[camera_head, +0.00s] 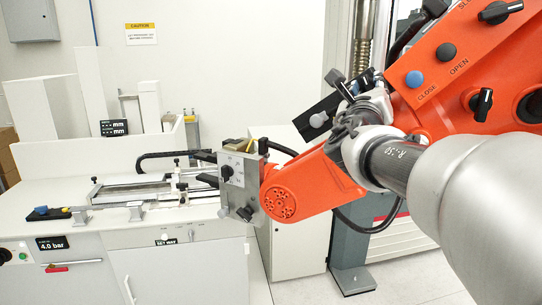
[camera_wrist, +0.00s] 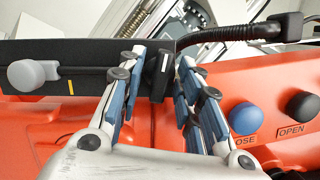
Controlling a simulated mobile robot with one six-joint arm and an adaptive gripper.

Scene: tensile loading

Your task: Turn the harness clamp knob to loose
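The knob (camera_wrist: 161,72), black with a white line on its face, is on the dark block on the red machine head. It stands nearly upright in the wrist view, leaning slightly. In the head view my gripper (camera_head: 366,106) reaches the block from the right and hides the knob. A grey round knob (camera_wrist: 33,76) on a rod sticks out from the black block (camera_wrist: 75,55) to the left; it also shows in the head view (camera_head: 318,120).
The red machine head (camera_head: 450,75) carries a blue CLOSE button (camera_head: 414,79), a black OPEN button (camera_head: 446,52) and black rotary switches close to my wrist. A black hose (camera_wrist: 240,33) runs just beyond the fingers. A white bench (camera_head: 75,225) with a fixture stands left.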

